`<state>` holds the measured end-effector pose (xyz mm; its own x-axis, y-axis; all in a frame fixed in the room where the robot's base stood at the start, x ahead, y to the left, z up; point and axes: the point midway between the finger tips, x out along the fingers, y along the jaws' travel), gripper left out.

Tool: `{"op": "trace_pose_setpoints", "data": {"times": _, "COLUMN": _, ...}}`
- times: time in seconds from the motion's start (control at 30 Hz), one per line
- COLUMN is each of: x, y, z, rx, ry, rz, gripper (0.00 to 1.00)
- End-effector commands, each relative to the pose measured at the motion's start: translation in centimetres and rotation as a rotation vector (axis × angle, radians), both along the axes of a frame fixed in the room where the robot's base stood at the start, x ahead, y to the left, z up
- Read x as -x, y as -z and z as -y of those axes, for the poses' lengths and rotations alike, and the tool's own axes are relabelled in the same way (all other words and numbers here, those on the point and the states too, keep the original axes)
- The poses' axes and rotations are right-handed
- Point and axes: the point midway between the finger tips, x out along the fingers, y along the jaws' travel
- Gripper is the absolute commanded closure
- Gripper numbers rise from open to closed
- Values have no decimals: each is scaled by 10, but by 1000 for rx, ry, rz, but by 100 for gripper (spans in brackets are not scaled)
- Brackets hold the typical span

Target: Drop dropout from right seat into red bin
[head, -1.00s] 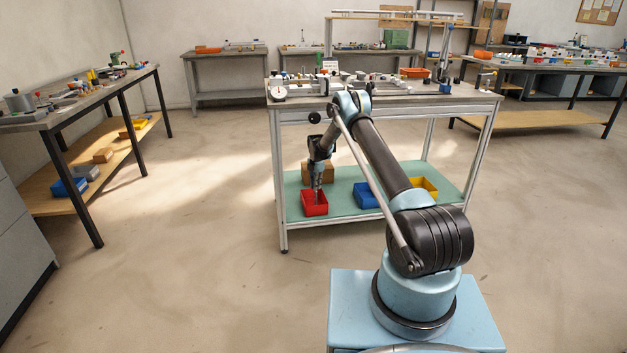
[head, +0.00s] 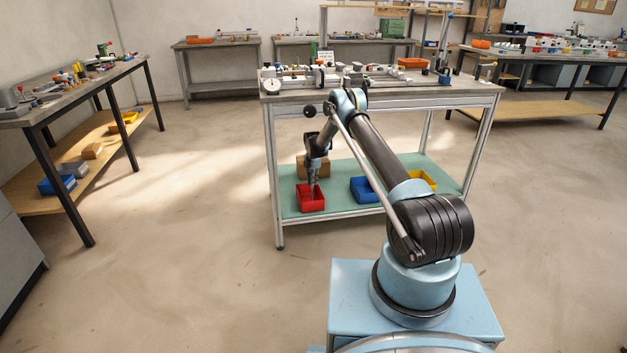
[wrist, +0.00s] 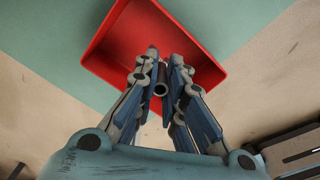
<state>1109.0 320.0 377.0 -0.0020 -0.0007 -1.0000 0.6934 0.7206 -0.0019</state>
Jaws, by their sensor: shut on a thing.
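The red bin (head: 311,203) stands on the green lower shelf of the central bench. It also shows in the wrist view (wrist: 205,28), with its open top facing the camera. My gripper (head: 314,187) points down at the red bin. The fingers overlap the bin's opening in that view. How far the tips are above the bin floor I cannot tell. The right seat cannot be made out.
A blue bin (head: 364,191) and a yellow bin (head: 421,181) stand to the right on the green shelf (head: 290,173). A cardboard box (head: 306,168) is behind the red bin. The bench top (head: 285,92) above holds jig parts.

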Motion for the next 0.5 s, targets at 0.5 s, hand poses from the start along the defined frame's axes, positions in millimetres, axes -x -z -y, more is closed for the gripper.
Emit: {"op": "trace_pose_setpoints", "data": {"times": 0.5, "x": 0, "y": 22, "z": 0, "rx": 0, "ry": 0, "rz": 0, "gripper": 100}}
